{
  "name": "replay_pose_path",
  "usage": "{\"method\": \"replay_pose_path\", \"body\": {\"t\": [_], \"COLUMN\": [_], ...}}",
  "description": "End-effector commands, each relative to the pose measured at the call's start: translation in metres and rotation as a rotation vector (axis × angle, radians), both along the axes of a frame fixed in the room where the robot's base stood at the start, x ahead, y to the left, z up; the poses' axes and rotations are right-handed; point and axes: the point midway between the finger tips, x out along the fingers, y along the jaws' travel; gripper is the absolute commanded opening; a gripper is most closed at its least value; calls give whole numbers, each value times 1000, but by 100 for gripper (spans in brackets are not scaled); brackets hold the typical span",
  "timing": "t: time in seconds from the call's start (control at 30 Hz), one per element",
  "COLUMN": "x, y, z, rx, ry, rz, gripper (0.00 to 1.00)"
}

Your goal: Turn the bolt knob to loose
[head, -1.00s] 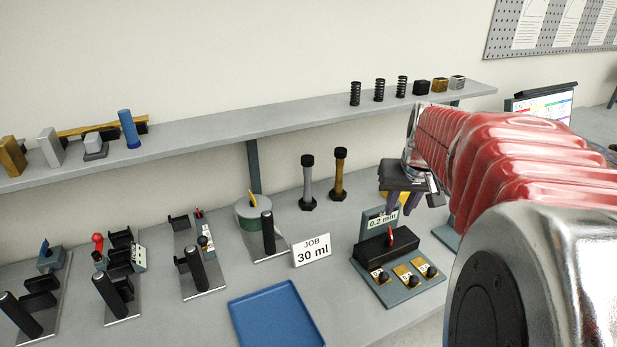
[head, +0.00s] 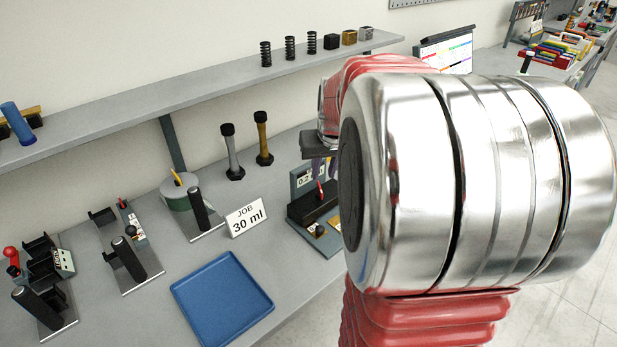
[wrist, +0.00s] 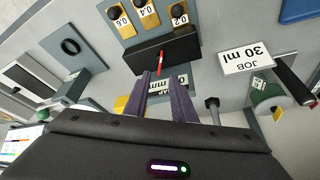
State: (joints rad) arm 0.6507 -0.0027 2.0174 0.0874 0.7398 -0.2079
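I cannot make out for certain which part is the bolt knob. The nearest device is a black block on a grey base (wrist: 150,50) with a red pointer (wrist: 160,62) and a label reading in mm; it also shows partly in the head view (head: 312,205). Brass plates with black knobs marked 0.2 (wrist: 180,14), 0.4 (wrist: 147,14) and 0.6 (wrist: 120,20) sit along it. My gripper (wrist: 166,80) has its two purple-grey fingers apart with nothing between them, pointing towards this block. In the head view my arm hides most of the gripper and part of the device.
A grey bolt (head: 232,150) and a brass bolt (head: 262,140) stand behind a JOB 30 ml card (head: 246,217). A blue tray (head: 222,298) lies in front. Several black-handled fixtures (head: 130,255) stand left. A shelf (head: 190,92) runs along the wall.

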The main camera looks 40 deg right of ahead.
Motion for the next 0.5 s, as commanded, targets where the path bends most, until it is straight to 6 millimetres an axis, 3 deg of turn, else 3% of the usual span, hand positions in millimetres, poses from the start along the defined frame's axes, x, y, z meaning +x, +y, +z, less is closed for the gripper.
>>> {"method": "replay_pose_path", "body": {"t": [0.5], "x": [24], "y": [-13], "z": [-68], "rx": [3], "ry": [2], "rz": [-1], "gripper": [23]}}
